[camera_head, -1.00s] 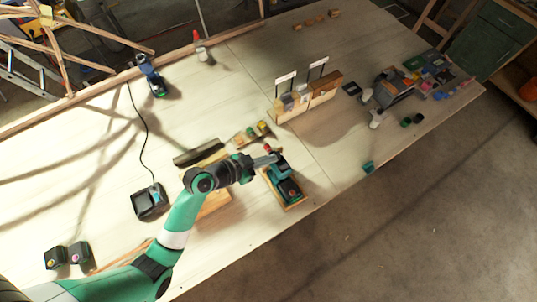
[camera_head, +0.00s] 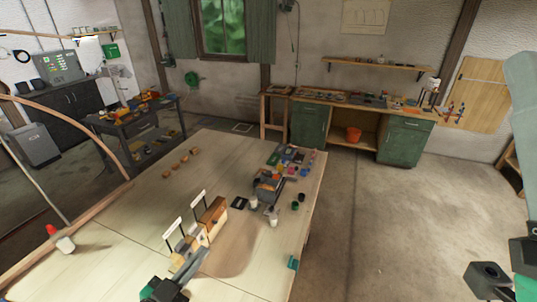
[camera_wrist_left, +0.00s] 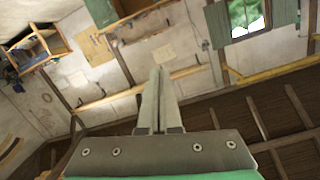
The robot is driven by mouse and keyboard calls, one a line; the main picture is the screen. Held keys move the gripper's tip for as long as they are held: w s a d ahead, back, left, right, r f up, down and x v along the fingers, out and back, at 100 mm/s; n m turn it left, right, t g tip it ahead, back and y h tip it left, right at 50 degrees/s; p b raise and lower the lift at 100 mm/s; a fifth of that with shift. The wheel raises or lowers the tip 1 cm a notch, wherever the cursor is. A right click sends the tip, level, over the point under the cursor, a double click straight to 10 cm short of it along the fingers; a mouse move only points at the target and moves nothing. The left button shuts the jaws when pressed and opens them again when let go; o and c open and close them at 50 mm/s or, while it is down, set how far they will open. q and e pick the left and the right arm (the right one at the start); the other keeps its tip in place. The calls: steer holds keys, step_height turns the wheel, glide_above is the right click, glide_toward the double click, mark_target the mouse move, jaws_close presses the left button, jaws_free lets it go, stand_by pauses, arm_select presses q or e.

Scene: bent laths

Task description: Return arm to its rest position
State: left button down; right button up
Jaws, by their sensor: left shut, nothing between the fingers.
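My left gripper (camera_head: 203,253) shows at the bottom of the head view, pointing up and to the right, in front of the near end of a wooden holder on the workbench. In the left wrist view, its two long grey fingers (camera_wrist_left: 158,100) lie together with nothing between them. That view shows the room's walls and roof beams tipped over, with no bench top beyond the fingers. Green and black parts of my other arm stand at the right edge of the head view; its fingers are not seen.
The workbench (camera_head: 120,225) carries a wooden holder with upright labels (camera_head: 212,217), a grey bin (camera_head: 268,187), small pots, wooden blocks (camera_head: 183,162) and a red-capped bottle (camera_head: 63,240). Green cabinets (camera_head: 403,143) line the back wall. Floor right of the bench is clear.

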arm_select(q)
step_height(320, 180, up, 16)
steer(key=d+r+m+t, duration=0.1)
steer(key=d+t, duration=0.1)
steer(key=t, duration=0.1)
steer(key=s+a+r+n+t+y, duration=0.2)
steer(key=s+r+n+t, duration=0.4)
steer(key=r, duration=0.6)
steer(key=s+a+r+n+t+y, duration=0.1)
steer(key=s+a+r+t+y, duration=0.15)
steer(key=s+r, duration=0.8)
step_height(320, 180, down, 28)
steer(key=w+b, duration=0.3)
steer(key=b, duration=2.6)
steer(key=shift+d+r+n+h, duration=0.2)
steer(key=shift+d+n+h, duration=0.1)
steer(key=shift+h, duration=0.15)
